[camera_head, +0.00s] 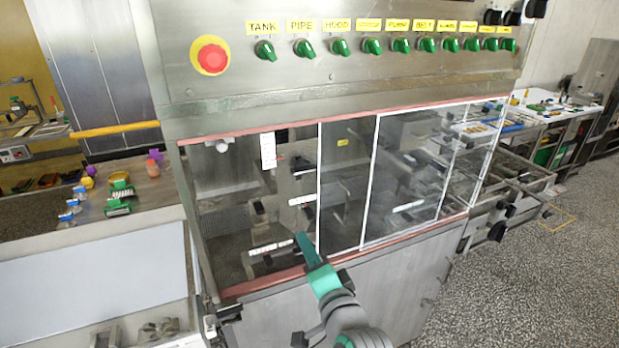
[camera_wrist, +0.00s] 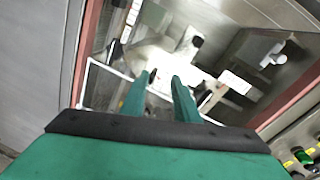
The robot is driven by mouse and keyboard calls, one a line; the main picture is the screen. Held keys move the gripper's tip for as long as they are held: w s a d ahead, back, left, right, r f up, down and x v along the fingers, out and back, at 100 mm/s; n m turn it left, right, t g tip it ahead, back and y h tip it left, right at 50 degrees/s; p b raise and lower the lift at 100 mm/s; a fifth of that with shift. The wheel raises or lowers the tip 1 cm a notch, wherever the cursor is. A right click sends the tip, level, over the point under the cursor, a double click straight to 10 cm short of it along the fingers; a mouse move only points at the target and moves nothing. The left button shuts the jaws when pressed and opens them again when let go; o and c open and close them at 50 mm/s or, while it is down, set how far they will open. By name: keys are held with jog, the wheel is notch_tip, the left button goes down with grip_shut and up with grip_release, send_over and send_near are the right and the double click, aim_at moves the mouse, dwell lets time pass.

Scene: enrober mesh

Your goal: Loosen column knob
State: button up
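My gripper (camera_head: 303,240) reaches into the open left bay of the steel machine (camera_head: 335,120). In the wrist view its two green fingers (camera_wrist: 163,77) stand apart with a narrow gap and nothing clearly held between them. A small dark part shows by the left fingertip; I cannot tell whether they touch. Inside the bay a black knob-like part (camera_head: 259,208) sits left of the gripper. A black knob-like part also shows past the fingers in the wrist view (camera_wrist: 197,41). I cannot tell which part is the column knob. Some white-labelled parts (camera_head: 302,200) are near the fingers.
Clear panels with white edges (camera_head: 368,180) close the bay's right side. A reddish frame (camera_head: 262,284) borders the opening below. A red emergency button (camera_head: 211,55) and several green switches (camera_head: 265,50) are above.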

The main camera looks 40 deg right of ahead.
aim_at(306, 172)
jog(key=s+d+r+m+t, duration=0.1)
jog(key=d+r, duration=0.1)
jog(key=r, duration=0.4)
jog(key=s+d+r+m, duration=0.1)
jog(key=s+r+m, duration=0.1)
jog(key=r, duration=0.5)
jog(key=shift+t+y, duration=0.3)
jog(key=shift+y, duration=0.3)
jog(key=x, duration=1.1)
jog(key=shift+d+f, duration=0.1)
jog(key=shift+d, duration=0.15)
grip_shut()
